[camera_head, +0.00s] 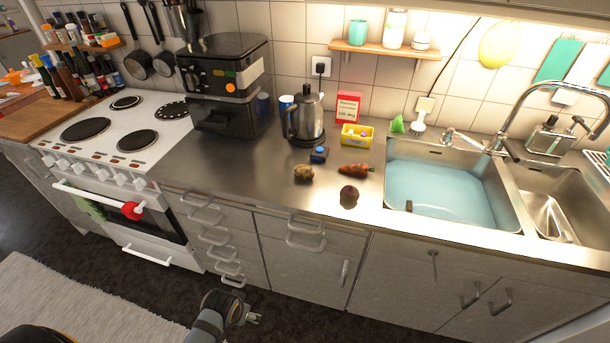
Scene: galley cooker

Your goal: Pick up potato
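A small tan-brown lump that looks like the potato (304,173) lies on the steel counter, left of an orange-brown carrot (357,169). A dark round vegetable (349,196) lies nearer the counter's front edge. My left gripper (254,318) is low at the bottom of the view, over the floor in front of the drawers and well away from the potato. Its fingers hold nothing that I can see. They are too small to tell open from shut. My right gripper is not in view.
A kettle (304,118), a small blue item (319,154) and a yellow basket (357,135) stand behind the vegetables. A water-filled sink (440,180) is to the right, a coffee machine (222,85) and a stove to the left. The counter left of the potato is clear.

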